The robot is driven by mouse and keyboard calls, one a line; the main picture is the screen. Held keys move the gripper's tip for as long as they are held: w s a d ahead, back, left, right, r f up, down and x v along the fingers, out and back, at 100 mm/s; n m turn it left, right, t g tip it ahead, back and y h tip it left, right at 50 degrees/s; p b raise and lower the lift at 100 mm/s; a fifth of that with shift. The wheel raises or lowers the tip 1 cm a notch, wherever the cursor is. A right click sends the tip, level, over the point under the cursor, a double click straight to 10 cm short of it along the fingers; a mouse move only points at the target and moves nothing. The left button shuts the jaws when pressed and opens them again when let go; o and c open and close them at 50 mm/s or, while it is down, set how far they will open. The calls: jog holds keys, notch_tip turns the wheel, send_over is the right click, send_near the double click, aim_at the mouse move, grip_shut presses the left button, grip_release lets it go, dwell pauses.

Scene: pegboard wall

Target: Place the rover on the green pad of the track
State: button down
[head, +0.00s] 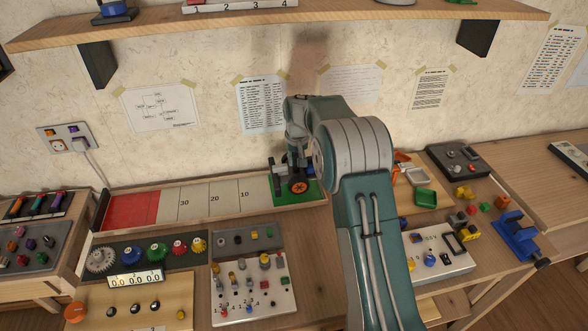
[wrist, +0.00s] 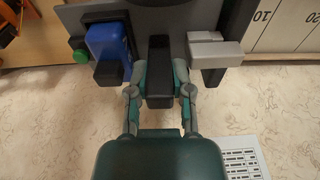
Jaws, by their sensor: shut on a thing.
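The rover (head: 299,187), dark with an orange wheel hub, is over the green pad (head: 312,194) at the right end of the track (head: 215,203). I cannot tell whether its wheels touch the pad. My gripper (head: 297,155) comes down from above, shut on the rover, and partly hides it. In the wrist view my gripper (wrist: 160,82) has its two fingers on either side of the rover's black upright post (wrist: 160,55). A blue block (wrist: 108,45) and a light grey block (wrist: 214,50) sit on the rover beside the post.
The track's red end (head: 132,210) is at the left, with numbered white sections between. A shelf (head: 280,22) hangs above. Trays of knobs and parts (head: 250,285) crowd the bench in front. A blue vise (head: 512,235) and small bins stand at the right.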

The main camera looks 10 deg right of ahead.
aim_at(294, 168)
jog(key=w+f, duration=0.3)
jog(key=shift+f, duration=1.6)
jog(key=shift+f, duration=0.1)
jog(key=c, duration=0.5)
grip_release()
jog(key=shift+c, duration=0.2)
